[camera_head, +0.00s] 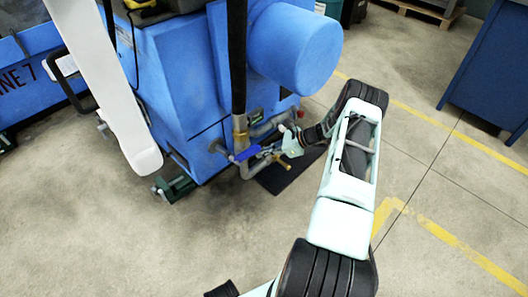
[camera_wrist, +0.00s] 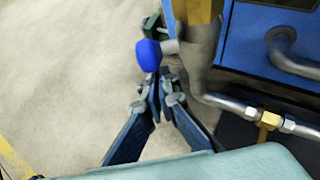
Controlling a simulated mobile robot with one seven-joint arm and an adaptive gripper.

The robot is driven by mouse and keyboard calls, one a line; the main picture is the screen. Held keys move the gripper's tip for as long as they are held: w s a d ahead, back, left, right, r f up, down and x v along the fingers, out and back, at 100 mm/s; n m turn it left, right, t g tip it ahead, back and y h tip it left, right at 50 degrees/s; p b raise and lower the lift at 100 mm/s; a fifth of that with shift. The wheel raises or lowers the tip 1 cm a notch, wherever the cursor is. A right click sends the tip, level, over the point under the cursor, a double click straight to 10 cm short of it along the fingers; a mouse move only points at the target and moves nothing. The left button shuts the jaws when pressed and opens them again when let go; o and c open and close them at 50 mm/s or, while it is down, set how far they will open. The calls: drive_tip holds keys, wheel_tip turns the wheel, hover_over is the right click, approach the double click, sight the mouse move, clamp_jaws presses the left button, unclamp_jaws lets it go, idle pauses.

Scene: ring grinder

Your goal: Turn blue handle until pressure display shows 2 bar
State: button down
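The blue handle (camera_head: 248,154) sits on the pipework low at the front of the blue machine. In the wrist view its rounded blue end (camera_wrist: 148,55) shows just beyond my fingertips, slightly left. My gripper (camera_head: 268,153) reaches in from the right, close to the handle. In the wrist view the two fingers of my gripper (camera_wrist: 163,82) converge, with their tips close together and nothing clearly visible between them. I cannot tell whether the tips touch the handle. No readable pressure display shows in either view.
The blue machine (camera_head: 180,80) with its big round drum (camera_head: 297,50) stands behind the handle. A dark vertical pipe (camera_head: 237,60) rises beside it. In the wrist view, a metal pipe (camera_wrist: 236,105) with a brass fitting (camera_wrist: 269,120) runs right. The concrete floor in front is clear.

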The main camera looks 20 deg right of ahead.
sight(260, 146)
drive_tip(key=shift+w+a+r+g+h+p, duration=0.2)
drive_tip(key=shift+a+r+g+h+p, duration=0.1)
drive_tip(key=shift+r+p, duration=0.2)
drive_tip(key=shift+w+a+r+g+h+p, duration=0.2)
drive_tip(key=shift+r+h+p, duration=0.15)
drive_tip(key=shift+r, duration=0.25)
drive_tip(key=shift+w+a+r+g+h+p, duration=0.2)
drive_tip(key=shift+g+h+p, duration=0.1)
drive_tip(key=shift+h+p, duration=0.15)
drive_tip(key=shift+s+f, duration=0.1)
drive_tip(key=s+d+r, duration=0.5)
drive_tip(key=s+d, duration=0.1)
drive_tip(key=d, duration=0.2)
drive_tip(key=shift+d+r+p, duration=0.2)
drive_tip(key=shift+r+p, duration=0.05)
drive_tip(key=shift+p, duration=0.05)
